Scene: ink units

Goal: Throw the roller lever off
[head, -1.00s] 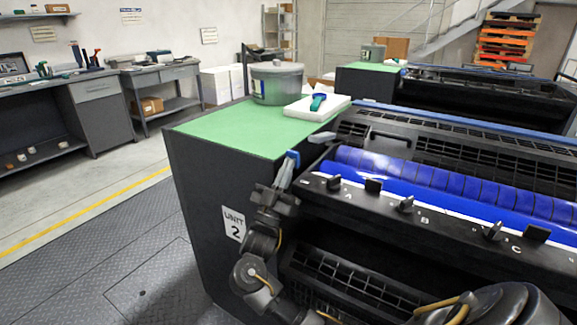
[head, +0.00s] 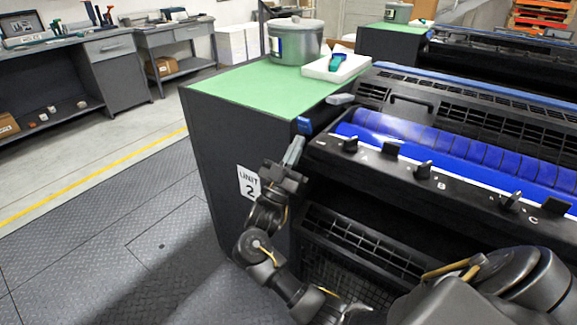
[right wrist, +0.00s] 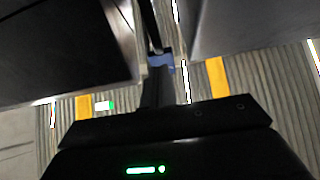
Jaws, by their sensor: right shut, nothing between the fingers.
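A lever with a blue grip (head: 304,125), which I take to be the roller lever, sits at the near left end of the ink unit (head: 325,150), beside the green-topped cabinet. A blue piece also shows in the right wrist view (right wrist: 161,63), just beyond the fingertips. My right gripper (head: 295,150) is shut and empty, with its fingertips just below the blue grip. I cannot tell whether they touch it. My left gripper is not in view.
The cabinet's green top (head: 240,88) carries a grey tub (head: 294,44) and a white pad (head: 322,70) with a teal-handled tool. A blue roller (head: 450,145) and several black keys (head: 423,169) lie to the right. The plated floor (head: 120,235) at left is clear.

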